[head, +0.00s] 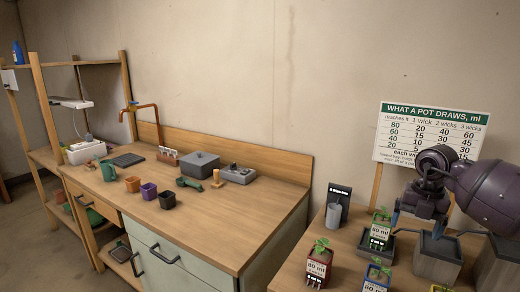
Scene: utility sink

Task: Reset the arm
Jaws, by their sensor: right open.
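My right arm (485,190) comes in from the right edge, over the nearer wooden table. My right gripper (432,228) points down with its fingers spread wide and nothing visible between them. It is above or in front of a grey square container (437,262); I cannot tell whether it touches it. A small plant pot with a white label (378,236) stands just left of the gripper, on a dark tray (362,249). My left gripper is not in view.
A red pot (317,265) and a blue pot (376,280) stand nearby. A grey cylinder (333,216) stands by a dark display (341,198). A sign board (430,132) rises behind my arm. The left workbench (235,225) holds small pots and a grey box (200,164); its front right is clear.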

